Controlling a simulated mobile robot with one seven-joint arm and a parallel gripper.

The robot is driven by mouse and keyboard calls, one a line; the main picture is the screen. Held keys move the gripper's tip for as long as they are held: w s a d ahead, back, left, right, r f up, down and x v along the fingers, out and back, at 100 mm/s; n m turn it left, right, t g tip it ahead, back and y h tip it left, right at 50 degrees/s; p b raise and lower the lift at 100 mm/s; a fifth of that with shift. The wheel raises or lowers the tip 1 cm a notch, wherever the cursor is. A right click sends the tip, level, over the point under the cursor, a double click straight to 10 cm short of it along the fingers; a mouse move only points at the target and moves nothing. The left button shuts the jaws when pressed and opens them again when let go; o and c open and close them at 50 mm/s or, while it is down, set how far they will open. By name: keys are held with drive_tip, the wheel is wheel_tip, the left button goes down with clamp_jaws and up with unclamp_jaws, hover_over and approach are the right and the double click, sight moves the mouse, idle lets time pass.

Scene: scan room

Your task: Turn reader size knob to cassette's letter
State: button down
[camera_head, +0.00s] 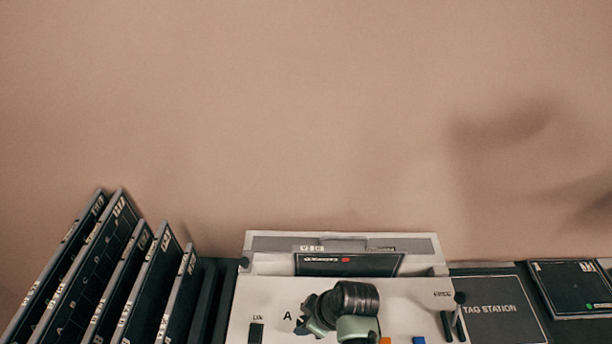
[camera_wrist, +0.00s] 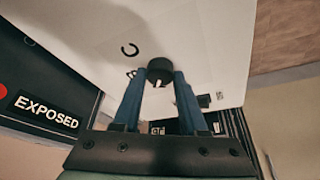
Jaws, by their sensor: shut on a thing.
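The reader (camera_head: 262,290) is a pale machine with a sloped front panel. A dark cassette (camera_head: 375,266) with a red dot stands in its slot; its size letter is not readable. In the wrist view the black size knob (camera_wrist: 160,67) sits between the two blue fingers of my gripper (camera_wrist: 160,75), which is shut on it. A short white mark shows on the knob's lower side in that view. The letters C and B are printed beside it there, B partly hidden. In the head view an A shows left of my wrist, which hides the knob.
Several dark cassettes (camera_head: 90,265) lean in a rack at the left. A small black switch (camera_head: 256,332) and a lever (camera_head: 459,298) flank the panel. A tag station (camera_head: 492,308) and another dark cassette (camera_head: 572,287) lie at the right. An EXPOSED label (camera_wrist: 46,112) shows in the wrist view.

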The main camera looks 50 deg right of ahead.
drive_tip(key=shift+d+n+y, duration=0.1)
drive_tip(key=shift+n+y, duration=0.2)
drive_tip(key=shift+n, duration=0.4)
drive_tip(key=shift+c, duration=2.2)
unclamp_jaws()
drive_tip(key=b+v, duration=0.2)
drive_tip(key=v, duration=1.1)
drive_tip(key=shift+w, duration=0.25)
